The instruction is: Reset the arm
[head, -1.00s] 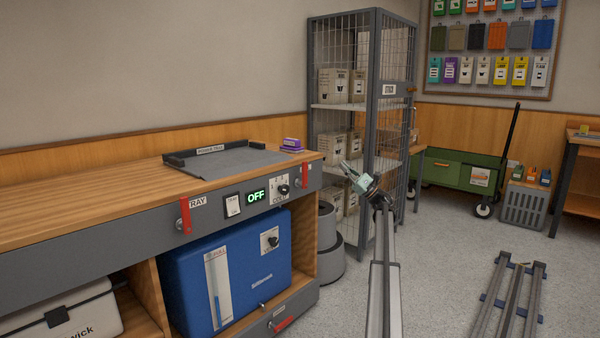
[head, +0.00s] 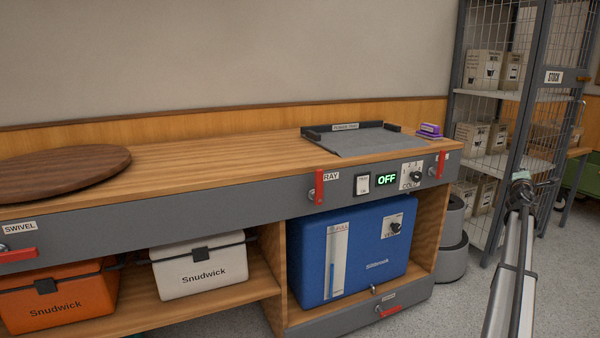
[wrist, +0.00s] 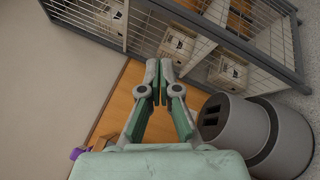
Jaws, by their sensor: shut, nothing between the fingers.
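My gripper (wrist: 160,72) shows in the wrist view with its two fingertips together and nothing between them. It points toward the wire stock cage (wrist: 215,40). In the head view, my arm stretches up from the lower right, in front of the cage (head: 497,95). The gripper's fingers are hard to make out there. The arm is clear of the wooden counter (head: 210,155) to its left.
A grey tray (head: 365,143) and a round brown board (head: 60,172) sit on the counter. Below are a blue box (head: 350,250), a white cooler (head: 200,270) and an orange cooler (head: 60,297). Grey round bins (head: 452,255) stand between counter and cage.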

